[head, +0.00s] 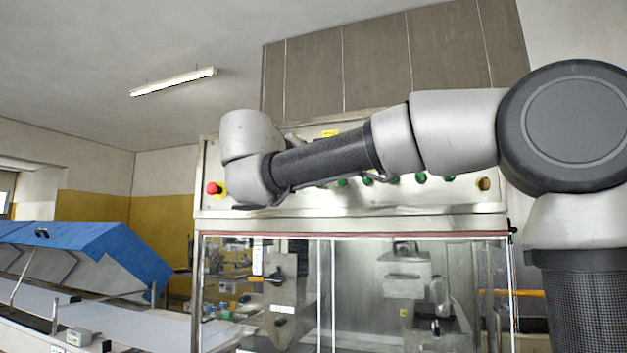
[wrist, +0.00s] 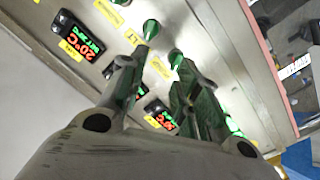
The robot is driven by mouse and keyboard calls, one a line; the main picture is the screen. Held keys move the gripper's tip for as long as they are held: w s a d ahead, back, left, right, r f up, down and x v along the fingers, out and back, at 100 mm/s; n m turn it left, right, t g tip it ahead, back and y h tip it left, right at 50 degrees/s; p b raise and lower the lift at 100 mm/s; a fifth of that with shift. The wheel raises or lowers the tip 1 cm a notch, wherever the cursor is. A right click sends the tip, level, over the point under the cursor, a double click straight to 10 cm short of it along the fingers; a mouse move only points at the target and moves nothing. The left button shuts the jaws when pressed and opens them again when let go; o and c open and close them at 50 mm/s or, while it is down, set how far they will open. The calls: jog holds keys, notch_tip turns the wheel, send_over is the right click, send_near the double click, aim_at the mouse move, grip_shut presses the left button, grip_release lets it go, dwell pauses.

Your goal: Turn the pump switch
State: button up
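The steel control panel (head: 420,200) stands above a glazed cabinet, with a row of green knobs (head: 420,178) partly hidden by my arm. In the wrist view, my gripper (wrist: 163,65) is at the panel with its two fingers apart and nothing visibly held between them. One green knob (wrist: 150,29) shows just past the left fingertip and another green knob (wrist: 175,57) close to the right fingertip. I cannot tell whether either is touched. The labels are too small to tell which knob is the pump switch. In the head view my gripper is hidden behind the arm.
A red emergency button (head: 212,188) is at the panel's left end, and a dark knob on yellow (head: 484,184) at its right. A temperature display (wrist: 78,37) is left of the fingers. A blue-covered conveyor (head: 95,250) stands at left.

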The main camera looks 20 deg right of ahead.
jog(key=w+d+f+t, duration=0.1)
jog(key=w+d, duration=0.1)
jog(key=w, duration=0.5)
jog(key=shift+w+d+y, duration=0.3)
jog(key=shift+d+y, duration=0.05)
jog(key=shift+y, duration=0.05)
jog(key=shift+c, duration=0.4)
